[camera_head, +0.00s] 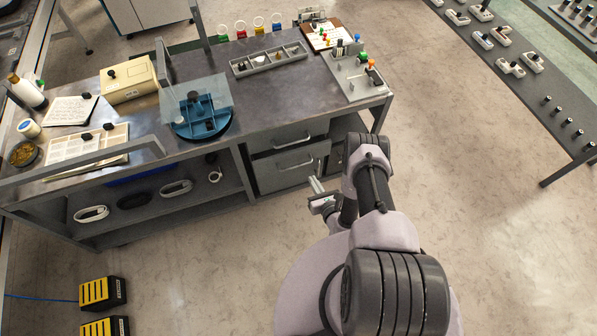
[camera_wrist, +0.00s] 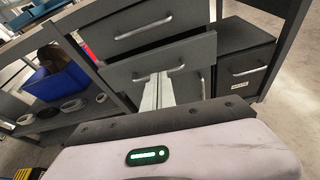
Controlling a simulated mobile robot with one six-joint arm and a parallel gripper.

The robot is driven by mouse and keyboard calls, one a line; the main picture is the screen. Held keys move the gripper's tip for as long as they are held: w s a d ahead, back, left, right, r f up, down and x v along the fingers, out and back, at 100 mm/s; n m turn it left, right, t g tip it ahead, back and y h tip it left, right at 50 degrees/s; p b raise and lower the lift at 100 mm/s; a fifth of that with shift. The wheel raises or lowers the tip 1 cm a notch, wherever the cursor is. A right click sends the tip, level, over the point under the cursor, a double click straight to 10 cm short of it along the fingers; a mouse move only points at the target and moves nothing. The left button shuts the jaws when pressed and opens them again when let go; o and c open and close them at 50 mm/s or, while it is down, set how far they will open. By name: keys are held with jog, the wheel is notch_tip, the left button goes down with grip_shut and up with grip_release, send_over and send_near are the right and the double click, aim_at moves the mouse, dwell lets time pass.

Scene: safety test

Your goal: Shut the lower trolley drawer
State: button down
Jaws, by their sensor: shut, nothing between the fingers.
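The grey trolley (camera_head: 240,85) has two stacked drawers at its right end. The upper drawer (camera_head: 285,138) looks closed. The lower drawer (camera_head: 280,172) seems to stand slightly proud of it; how far is hard to tell. In the wrist view the lower drawer (camera_wrist: 125,78) shows a curved metal handle (camera_wrist: 150,73) below the upper drawer (camera_wrist: 150,27). My gripper (camera_head: 313,181) is shut and empty, near the right part of the lower drawer front. In the wrist view my gripper (camera_wrist: 163,80) overlaps the drawer front by the handle; contact cannot be told.
A dark box-like unit with a handle (camera_wrist: 248,62) stands right of the drawers. A blue bin (camera_wrist: 58,82) sits on the trolley's lower shelf. Yellow-black boxes (camera_head: 98,293) stand on the floor at lower left.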

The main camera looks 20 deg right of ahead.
aim_at(299, 152)
jog(key=shift+n+h, duration=0.3)
jog(key=shift+n, duration=0.1)
jog(key=b+x, duration=0.2)
jog(key=x, duration=0.2)
jog(key=b+x, duration=0.2)
jog(key=x, duration=0.2)
jog(key=b+x, duration=0.2)
jog(key=x, duration=0.3)
jog(key=shift+w+d+r, duration=0.1)
jog(key=shift+r, duration=0.15)
jog(key=shift+w+r, duration=0.1)
jog(key=shift+w, duration=0.25)
